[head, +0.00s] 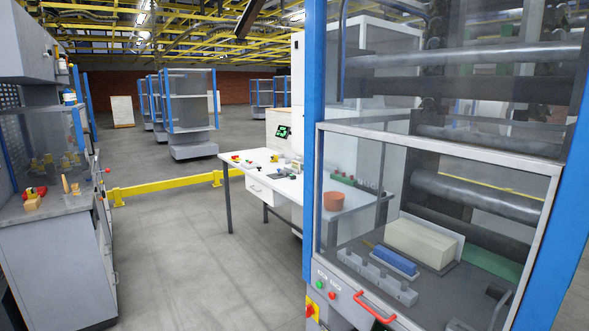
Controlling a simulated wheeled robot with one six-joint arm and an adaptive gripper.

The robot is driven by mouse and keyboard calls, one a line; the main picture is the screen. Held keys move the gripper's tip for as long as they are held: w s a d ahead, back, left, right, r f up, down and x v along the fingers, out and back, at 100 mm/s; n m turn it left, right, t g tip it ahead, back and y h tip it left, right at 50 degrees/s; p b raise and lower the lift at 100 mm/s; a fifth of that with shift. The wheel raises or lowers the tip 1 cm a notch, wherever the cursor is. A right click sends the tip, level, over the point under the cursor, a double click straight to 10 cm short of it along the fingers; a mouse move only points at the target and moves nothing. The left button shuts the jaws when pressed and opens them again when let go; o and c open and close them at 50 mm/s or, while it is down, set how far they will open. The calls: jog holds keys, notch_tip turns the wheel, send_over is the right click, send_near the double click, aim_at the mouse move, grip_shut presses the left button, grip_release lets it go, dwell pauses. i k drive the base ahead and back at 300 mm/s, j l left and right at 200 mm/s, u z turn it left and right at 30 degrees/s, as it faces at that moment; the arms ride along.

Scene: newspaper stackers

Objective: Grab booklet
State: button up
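No booklet can be made out for sure in the head view. Behind the clear door (440,165) of the blue-framed machine at the right lies a cream block (422,241), possibly a stack of paper, with a blue bar-shaped item (393,261) in front of it. The door looks closed and has a red handle (375,306) at its lower edge. A white work table (262,183) in the middle holds several small items, too small to identify. My gripper is not in view.
A grey workbench (55,208) with tools stands at the left. A low yellow rail (165,187) crosses the floor behind the aisle. Blue-framed carts (190,115) stand farther back. The grey floor between bench and machine is clear.

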aim_at(296, 164)
jog(key=i+j+u, duration=0.55)
jog(key=i, duration=0.35)
jog(key=i+j+u, duration=0.3)
jog(key=i, duration=0.15)
jog(key=i+l+u, duration=0.1)
jog(key=i+u, duration=0.2)
jog(key=i, duration=0.2)
jog(key=i+z, duration=0.1)
jog(key=i, duration=0.45)
jog(key=i+j+z, duration=0.1)
jog(key=i, duration=0.45)
jog(key=i+j+z, duration=0.15)
jog(key=i, duration=0.35)
jog(key=i+j+z, duration=0.15)
jog(key=i+z, duration=0.15)
jog(key=z, duration=0.15)
jog(key=i+j+z, duration=0.25)
jog(key=z, duration=0.2)
jog(key=i+j+z, duration=0.3)
jog(key=z, duration=0.2)
jog(key=i+j+z, duration=0.15)
jog(key=j+z, duration=0.3)
